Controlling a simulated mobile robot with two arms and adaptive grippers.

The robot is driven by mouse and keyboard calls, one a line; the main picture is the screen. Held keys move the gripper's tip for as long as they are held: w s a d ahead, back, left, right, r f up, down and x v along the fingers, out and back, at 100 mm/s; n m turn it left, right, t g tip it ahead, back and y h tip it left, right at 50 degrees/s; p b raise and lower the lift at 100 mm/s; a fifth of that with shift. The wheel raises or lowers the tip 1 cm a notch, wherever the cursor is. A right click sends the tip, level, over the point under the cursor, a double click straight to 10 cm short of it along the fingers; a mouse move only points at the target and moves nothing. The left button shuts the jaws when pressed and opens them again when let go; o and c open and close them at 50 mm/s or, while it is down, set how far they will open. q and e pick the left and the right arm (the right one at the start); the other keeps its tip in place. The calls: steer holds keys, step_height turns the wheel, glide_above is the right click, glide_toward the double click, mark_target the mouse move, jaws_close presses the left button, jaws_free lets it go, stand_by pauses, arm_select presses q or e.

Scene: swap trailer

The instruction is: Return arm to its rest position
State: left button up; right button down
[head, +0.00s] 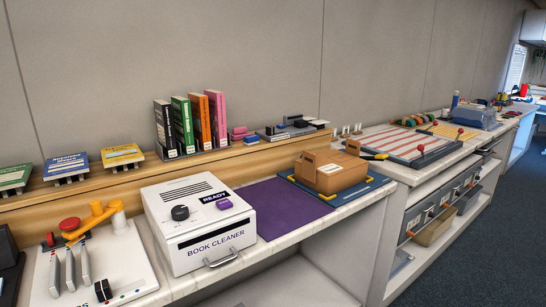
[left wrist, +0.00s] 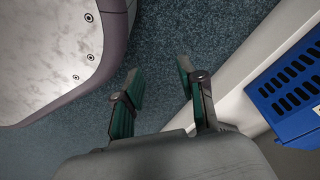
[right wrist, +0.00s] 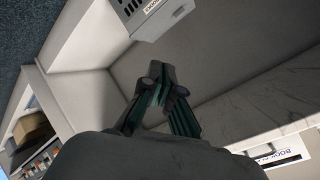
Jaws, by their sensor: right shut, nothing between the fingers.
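My left gripper (left wrist: 160,85) shows in the left wrist view with its two fingers spread apart and nothing between them. It hangs over the blue-grey carpet (left wrist: 165,40). My right gripper (right wrist: 160,75) shows in the right wrist view with its fingertips together and nothing held. It is in front of a grey counter front, with open shelving to the left. Neither gripper shows in the head view.
A white book cleaner (head: 200,222) stands on the counter beside a purple mat (head: 285,207). A cardboard box (head: 330,172) sits on a blue tray (head: 368,187). Several upright books stand on the wooden ledge. A blue crate (left wrist: 288,88) is right of the left gripper.

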steer(key=s+d+f+n+g+h, duration=0.35)
steer(key=s+d+f, duration=0.45)
steer(key=s+f, duration=0.4)
steer(key=s+d+f+n+g+h, duration=0.3)
steer(key=s+d+f+g, duration=0.3)
steer(key=s+f, duration=0.6)
arm_select(q)
steer(key=s+a+r+p, duration=0.1)
steer(key=s+r+p, duration=0.1)
steer(key=s+p, duration=0.4)
steer(key=s+a+r+g+p, duration=0.1)
steer(key=s+r+p, duration=0.1)
steer(key=s+p, duration=0.5)
steer(key=shift+a+r+p, duration=0.2)
steer(key=shift+a+p, duration=0.05)
steer(key=shift+p, duration=0.35)
arm_select(e)
steer(key=s+d+r, duration=0.1)
steer(key=s+r, duration=0.1)
steer(key=s, duration=0.4)
steer(key=s+d+r, duration=0.2)
steer(key=s+r, duration=0.1)
steer(key=s, duration=0.4)
steer(key=shift+d, duration=0.25)
